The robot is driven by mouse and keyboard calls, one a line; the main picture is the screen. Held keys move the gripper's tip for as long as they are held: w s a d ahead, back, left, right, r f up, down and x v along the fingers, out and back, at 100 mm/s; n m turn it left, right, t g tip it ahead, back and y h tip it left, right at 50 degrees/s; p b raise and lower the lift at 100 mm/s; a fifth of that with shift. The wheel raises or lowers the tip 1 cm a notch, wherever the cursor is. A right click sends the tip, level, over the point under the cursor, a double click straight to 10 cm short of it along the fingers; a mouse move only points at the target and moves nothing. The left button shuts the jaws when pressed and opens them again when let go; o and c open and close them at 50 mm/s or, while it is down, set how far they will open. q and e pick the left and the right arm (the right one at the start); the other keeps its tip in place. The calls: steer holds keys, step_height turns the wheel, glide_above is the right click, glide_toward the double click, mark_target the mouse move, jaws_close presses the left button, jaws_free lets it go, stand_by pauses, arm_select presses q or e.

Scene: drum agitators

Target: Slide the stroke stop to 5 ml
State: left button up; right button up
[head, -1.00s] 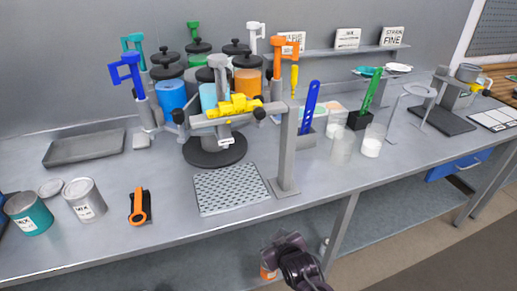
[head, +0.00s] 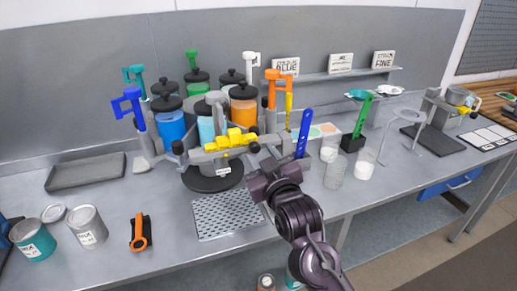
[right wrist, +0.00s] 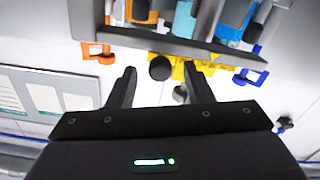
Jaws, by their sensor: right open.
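A yellow stepped piece (head: 230,140) sits on a grey horizontal bar (head: 208,155) held in front of the jar carousel. It also shows in the right wrist view (right wrist: 203,68), upside down there. I cannot tell which part is the stroke stop or read any ml marks. My right gripper (head: 262,166) is open just below and right of that knob. In the right wrist view, my open fingers (right wrist: 160,70) point at the black knob (right wrist: 160,68), which appears between their tips, not gripped. My left gripper is not in view.
The jar carousel (head: 212,178) carries several jars with coloured pumps behind the bar. A perforated grey plate (head: 222,216) lies in front. Blue (head: 303,135) and green (head: 361,118) upright strips and cups stand to the right. An orange-and-black tool (head: 140,232) and cans are at left.

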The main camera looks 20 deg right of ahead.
steer(key=shift+w, duration=0.6)
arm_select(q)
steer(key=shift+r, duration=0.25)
arm_select(e)
jaws_close()
steer(key=shift+a, duration=0.1)
